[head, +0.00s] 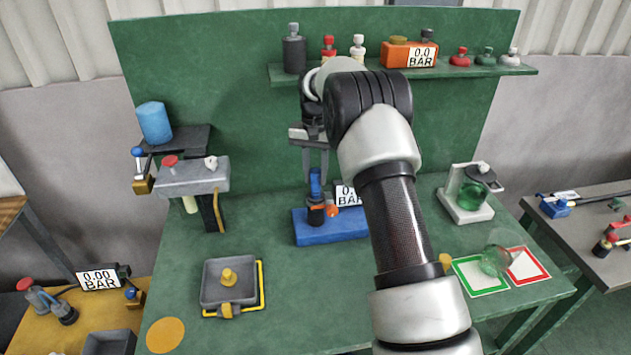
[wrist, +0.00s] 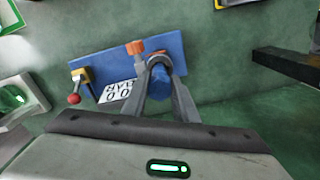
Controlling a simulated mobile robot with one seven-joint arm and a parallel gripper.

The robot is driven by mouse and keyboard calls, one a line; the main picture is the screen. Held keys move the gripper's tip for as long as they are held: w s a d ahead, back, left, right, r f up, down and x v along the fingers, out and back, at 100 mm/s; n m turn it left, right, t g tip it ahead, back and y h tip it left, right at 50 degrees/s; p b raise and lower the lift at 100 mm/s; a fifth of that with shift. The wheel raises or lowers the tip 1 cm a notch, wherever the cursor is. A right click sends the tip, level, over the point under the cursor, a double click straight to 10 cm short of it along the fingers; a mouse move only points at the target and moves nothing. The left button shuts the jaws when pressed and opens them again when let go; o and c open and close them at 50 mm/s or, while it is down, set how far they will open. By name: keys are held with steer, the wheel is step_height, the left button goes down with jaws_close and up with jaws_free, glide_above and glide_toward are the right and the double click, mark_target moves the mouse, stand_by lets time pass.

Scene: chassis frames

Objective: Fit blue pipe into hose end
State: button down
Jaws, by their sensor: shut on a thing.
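The blue pipe (head: 315,182) stands upright between the fingers of my gripper (head: 316,165), above the blue base plate (head: 341,232). My gripper is shut on it. In the wrist view, the pipe (wrist: 160,77) shows end-on between my gripper's fingertips (wrist: 160,85). The black hose end (head: 316,213) is directly below the pipe on the blue base, with an orange part (head: 331,211) beside it. The pipe's lower end meets the hose end's top in the head view; I cannot tell how deep it sits.
A gauge (head: 346,195) stands behind the base, partly hidden by my arm. A grey tray (head: 210,292) is front left, and a grey fixture (head: 190,175) stands behind it. A glass stand (head: 466,200) is at right. The bench between the tray and base is clear.

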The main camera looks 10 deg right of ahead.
mark_target(315, 182)
steer(key=shift+f, duration=1.35)
steer(key=shift+f, duration=0.2)
steer(key=c, duration=1.4)
jaws_free()
